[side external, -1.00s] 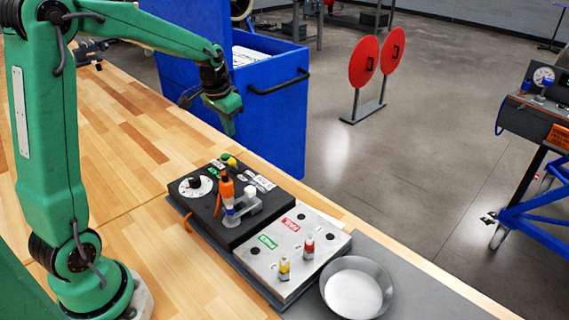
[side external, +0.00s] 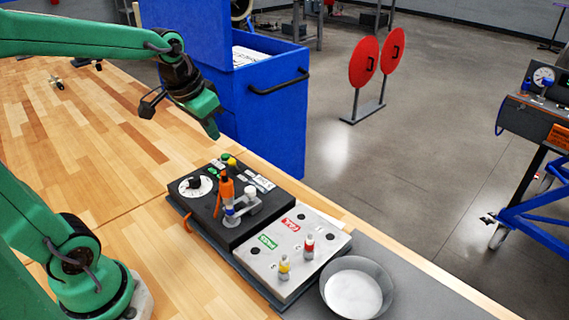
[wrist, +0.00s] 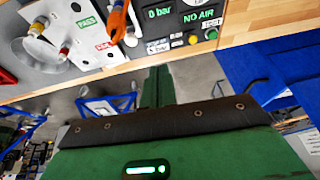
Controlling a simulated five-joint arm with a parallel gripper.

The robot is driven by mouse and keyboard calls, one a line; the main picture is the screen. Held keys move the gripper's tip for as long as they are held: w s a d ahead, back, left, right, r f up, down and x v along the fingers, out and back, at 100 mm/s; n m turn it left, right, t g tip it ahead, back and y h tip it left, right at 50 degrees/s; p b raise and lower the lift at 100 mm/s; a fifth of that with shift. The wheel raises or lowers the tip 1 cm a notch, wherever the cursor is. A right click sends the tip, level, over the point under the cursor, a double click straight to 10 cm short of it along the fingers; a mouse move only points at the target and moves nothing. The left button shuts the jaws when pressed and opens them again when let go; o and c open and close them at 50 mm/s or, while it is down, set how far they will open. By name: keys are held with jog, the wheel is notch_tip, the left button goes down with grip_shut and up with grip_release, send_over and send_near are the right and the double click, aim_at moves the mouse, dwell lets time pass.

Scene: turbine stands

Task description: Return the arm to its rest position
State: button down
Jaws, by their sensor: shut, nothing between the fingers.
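My gripper (side external: 212,127) is at the end of my green arm, above the wooden bench (side external: 95,125) and in front of the blue cabinet in the side view. It is shut and holds nothing. In the wrist view the shut green fingers (wrist: 157,88) point toward the bench edge, with no object between them. The gripper is apart from the black test box (side external: 225,235), which lies below it.
An orange-handled tool (side external: 226,190) stands on the black box. A grey PASS/FAIL panel (side external: 325,240) holds a yellow and a red-topped part. A round metal dish (side external: 378,312) is beside it. The blue cabinet (side external: 225,95) stands close behind the bench edge.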

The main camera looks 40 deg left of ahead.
jog(key=s+d+t, duration=0.1)
jog(key=s+d, duration=0.4)
jog(key=s, duration=0.5)
jog(key=shift+s+h, duration=0.2)
jog(key=shift+h, duration=0.1)
